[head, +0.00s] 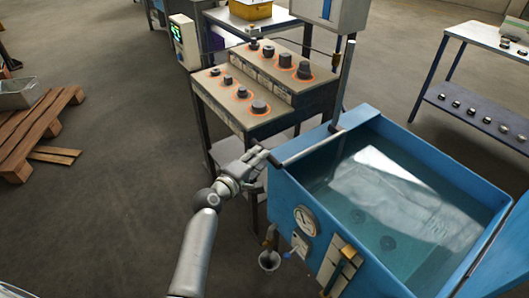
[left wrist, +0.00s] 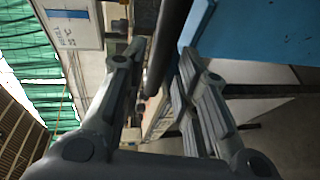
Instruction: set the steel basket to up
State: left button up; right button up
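The blue tank (head: 310,190) of water stands at right in the head view. A grey bar (head: 308,148) runs along the tank's near-left rim to an upright post (head: 344,85). My left gripper (head: 258,158) is at the bar's left end. In the left wrist view, a dark bar (left wrist: 168,45) lies between its two fingers (left wrist: 165,60), which stand apart; whether they touch it is unclear. My right gripper is not in view.
A bench (head: 235,112) with several dark billets on orange-ringed spots stands behind the left gripper. A wooden pallet (head: 40,130) lies far left. The floor between is clear.

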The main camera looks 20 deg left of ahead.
pick_arm(q)
jog(key=shift+x, duration=2.25)
grip_shut()
